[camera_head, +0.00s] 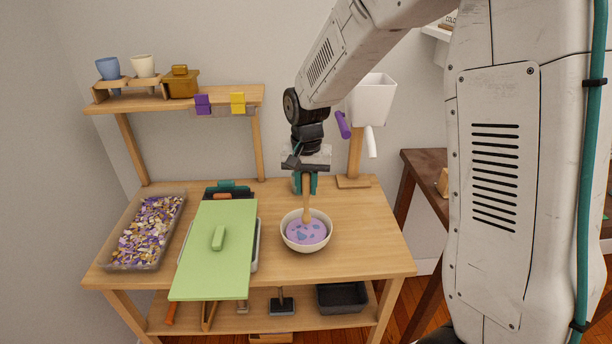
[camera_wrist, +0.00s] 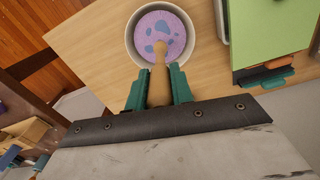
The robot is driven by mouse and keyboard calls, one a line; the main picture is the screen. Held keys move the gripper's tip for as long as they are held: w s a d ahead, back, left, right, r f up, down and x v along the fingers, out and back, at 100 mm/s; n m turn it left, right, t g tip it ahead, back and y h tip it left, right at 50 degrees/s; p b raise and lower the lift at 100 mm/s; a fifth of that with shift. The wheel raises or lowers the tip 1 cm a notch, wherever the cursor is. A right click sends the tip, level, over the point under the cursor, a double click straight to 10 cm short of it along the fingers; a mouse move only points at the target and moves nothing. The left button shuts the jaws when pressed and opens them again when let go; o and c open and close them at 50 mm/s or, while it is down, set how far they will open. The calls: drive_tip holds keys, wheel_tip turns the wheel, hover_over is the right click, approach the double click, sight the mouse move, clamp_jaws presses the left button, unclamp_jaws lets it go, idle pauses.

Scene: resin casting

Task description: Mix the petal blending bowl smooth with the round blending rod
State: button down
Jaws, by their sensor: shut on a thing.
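The blending bowl (camera_head: 287,240) is cream-coloured and stands on the wooden table right of the green board. It holds pale purple stuff with several blue patches, so the colours look uneven; it also shows in the wrist view (camera_wrist: 131,42). My gripper (camera_head: 305,184) is above the bowl, its teal fingers shut on the wooden blending rod (camera_head: 306,206). In the wrist view the rod (camera_wrist: 159,85) sits between the fingers (camera_wrist: 158,83) and its lower end reaches into the bowl's contents. The rod's tip is hidden in or against the mix.
A green board (camera_head: 217,275) lies left of the bowl and overhangs the table's front edge. A clear tray (camera_head: 122,264) of purple, white and yellow bits is at far left. A white hopper-like container (camera_head: 373,98) stands behind right. The table (camera_head: 368,258) right of the bowl is clear.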

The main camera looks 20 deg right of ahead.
sight(306, 197)
drive_tip(key=shift+f, duration=2.65)
